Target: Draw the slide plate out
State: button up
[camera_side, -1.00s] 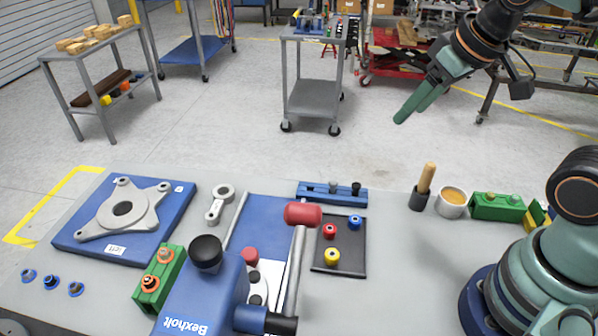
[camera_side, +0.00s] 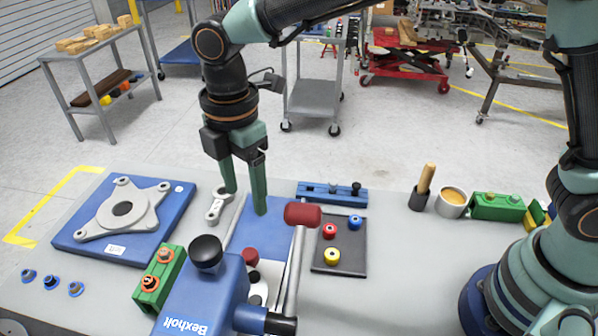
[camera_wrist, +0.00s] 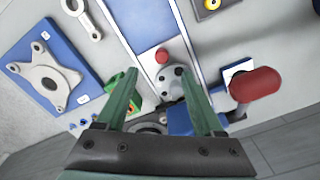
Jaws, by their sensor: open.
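A light grey plate with dark round spots and a red knob, apparently the slide plate (camera_wrist: 172,88), lies in a blue channel in the wrist view. Its red knob (camera_wrist: 162,55) shows at its far end. In the side view the knob (camera_side: 250,256) is visible, and the plate (camera_side: 258,290) is partly hidden behind the blue press head (camera_side: 205,295). My gripper (camera_side: 245,202) points down above the blue bed (camera_side: 272,228), open and empty. In the wrist view the open fingers (camera_wrist: 158,71) frame the knob and plate from above, without visible contact.
A lever with a red grip (camera_side: 303,214) rises just right of the channel. A black tray (camera_side: 340,262) with coloured pieces lies further right. A grey link (camera_side: 217,205), green block (camera_side: 163,275) and blue fixture plate (camera_side: 75,240) are on the left.

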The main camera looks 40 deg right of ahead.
aim_at(249, 253)
jog(key=shift+n, duration=0.5)
jog(key=f, duration=0.4)
jog(key=a+f, duration=0.1)
jog(key=f, duration=0.4)
jog(key=s+f, duration=0.1)
jog(key=f, duration=0.3)
jog(key=shift+a+f, duration=0.15)
jog(key=shift+a, duration=0.05)
grip_shut()
dwell(0.6)
